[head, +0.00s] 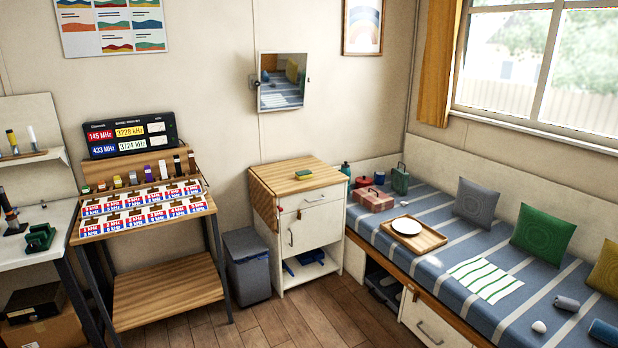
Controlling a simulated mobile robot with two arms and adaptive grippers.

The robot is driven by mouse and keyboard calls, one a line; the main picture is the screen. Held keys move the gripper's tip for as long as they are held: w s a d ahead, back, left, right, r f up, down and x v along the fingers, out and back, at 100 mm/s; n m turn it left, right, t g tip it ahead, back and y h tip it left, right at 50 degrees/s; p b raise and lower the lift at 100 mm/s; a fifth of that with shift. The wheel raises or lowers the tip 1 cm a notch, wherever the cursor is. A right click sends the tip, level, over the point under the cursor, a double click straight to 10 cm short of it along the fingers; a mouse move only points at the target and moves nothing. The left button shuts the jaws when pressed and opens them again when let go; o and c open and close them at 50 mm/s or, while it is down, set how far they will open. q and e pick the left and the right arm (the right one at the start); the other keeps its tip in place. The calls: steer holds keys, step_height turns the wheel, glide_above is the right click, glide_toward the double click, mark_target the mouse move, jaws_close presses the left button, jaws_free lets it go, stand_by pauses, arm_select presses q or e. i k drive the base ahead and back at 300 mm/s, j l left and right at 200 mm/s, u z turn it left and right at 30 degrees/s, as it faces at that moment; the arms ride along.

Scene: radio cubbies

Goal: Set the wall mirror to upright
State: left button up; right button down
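The wall mirror (282,82) hangs on the back wall, above the small wooden-topped cabinet. It is a near-square panel in a thin frame, with a dark knob or pivot (255,83) at its left side and a smaller one at its right. Its outline looks slightly skewed, and its glass reflects the striped bench and cushions, so it appears tilted; the exact angle is hard to tell. Neither of my grippers shows in the head view.
The striped bench (459,247) fills the right. Wooden floor (300,319) is clear in front.

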mark_target(283, 75)
steer(key=i+l, duration=0.1)
steer(key=i, duration=1.8)
